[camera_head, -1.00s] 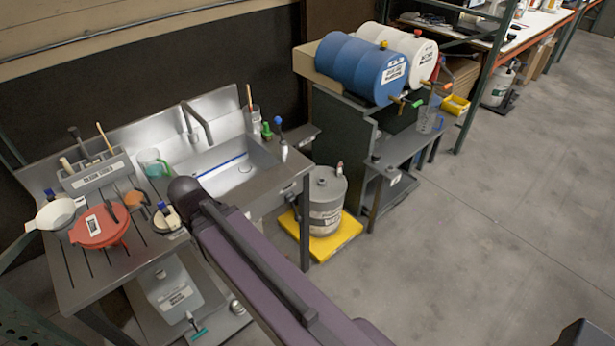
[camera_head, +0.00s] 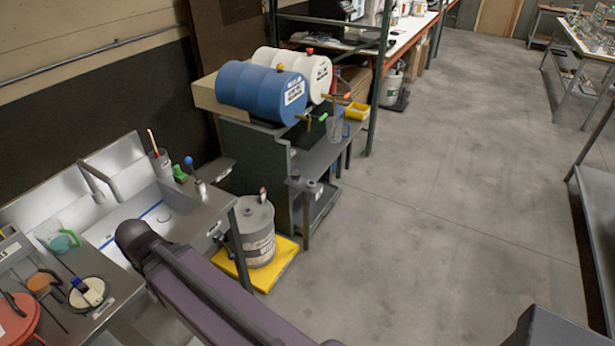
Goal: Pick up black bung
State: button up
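I cannot make out a black bung for certain. A small dark object (camera_head: 294,177) sits on the near end of the shelf beside the drum stand, too small to identify. The blue drum (camera_head: 262,92) and the white drum (camera_head: 318,68) lie on their sides on the stand, with a yellow and a red cap on top. A grey can (camera_head: 257,238) stands below, with a small dark spot on its top. My purple arm link crosses the lower left, ending in a dark rounded joint. My gripper fingers do not show.
A metal sink bench (camera_head: 205,222) with tools stands at the left. The can rests on a yellow tray (camera_head: 283,262). Open concrete floor (camera_head: 430,210) fills the middle; a metal table (camera_head: 595,215) edges the right.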

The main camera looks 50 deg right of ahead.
aim_at(295, 175)
jog(key=z, duration=1.5)
jog(key=k, duration=0.95)
jog(key=i, duration=0.65)
jog(key=z, duration=0.05)
